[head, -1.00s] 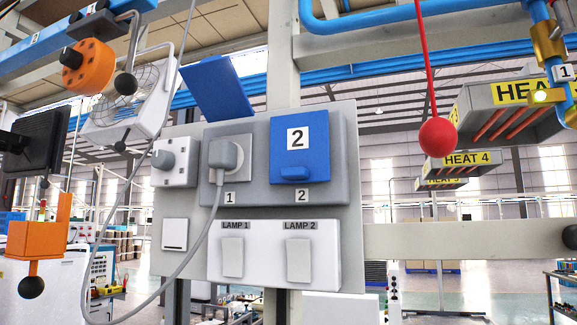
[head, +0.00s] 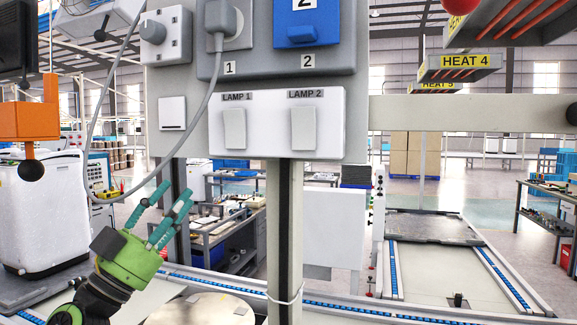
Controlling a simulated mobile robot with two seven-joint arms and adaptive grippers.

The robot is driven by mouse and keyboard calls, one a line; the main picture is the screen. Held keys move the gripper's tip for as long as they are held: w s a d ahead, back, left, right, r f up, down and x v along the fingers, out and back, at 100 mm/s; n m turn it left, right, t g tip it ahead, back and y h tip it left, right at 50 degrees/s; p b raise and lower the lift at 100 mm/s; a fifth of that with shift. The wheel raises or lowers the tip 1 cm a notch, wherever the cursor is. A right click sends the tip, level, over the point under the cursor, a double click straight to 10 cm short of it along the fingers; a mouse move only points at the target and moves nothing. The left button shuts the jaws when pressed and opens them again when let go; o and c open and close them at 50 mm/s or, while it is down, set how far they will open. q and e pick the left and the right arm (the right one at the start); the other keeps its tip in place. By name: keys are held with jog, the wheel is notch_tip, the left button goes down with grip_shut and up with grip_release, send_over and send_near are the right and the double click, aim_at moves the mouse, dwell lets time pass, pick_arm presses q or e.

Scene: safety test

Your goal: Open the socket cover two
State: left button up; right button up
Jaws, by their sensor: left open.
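The blue socket cover two (head: 307,22) is at the top of the head view, cut off by the frame edge. It is closed over socket 2, with its small blue lip at the bottom and a "2" label below. A grey plug (head: 221,20) sits in socket 1 to its left. My left gripper (head: 170,213), green with teal fingers, is at the lower left, below the panel and well apart from the cover. Its fingers are spread and empty. My right gripper is not in view.
A grey cable (head: 197,118) hangs from the plug and loops left. White lamp switches (head: 269,128) sit below the sockets. A knob (head: 153,32) is on the left of the panel, an orange block (head: 30,107) further left. A grey post (head: 284,220) stands below the panel.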

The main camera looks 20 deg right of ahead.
pick_arm(q)
jog(key=s+d+r+m+g+h, duration=0.3)
jog(key=s+r+m+g+h, duration=0.1)
jog(key=s+r+m+g, duration=0.65)
jog(key=t+y, duration=0.5)
jog(key=y, duration=0.6)
send_near(295, 35)
jog(key=x, duration=0.3)
jog(key=shift+n, duration=0.45)
jog(key=p+x, duration=0.3)
jog(key=x, duration=0.1)
jog(key=shift+w+d+r, duration=0.1)
jog(key=shift+w+d, duration=0.15)
jog(key=shift+d, duration=0.1)
jog(key=shift+w+d, duration=0.3)
jog(key=shift+d, duration=0.25)
grip_shut()
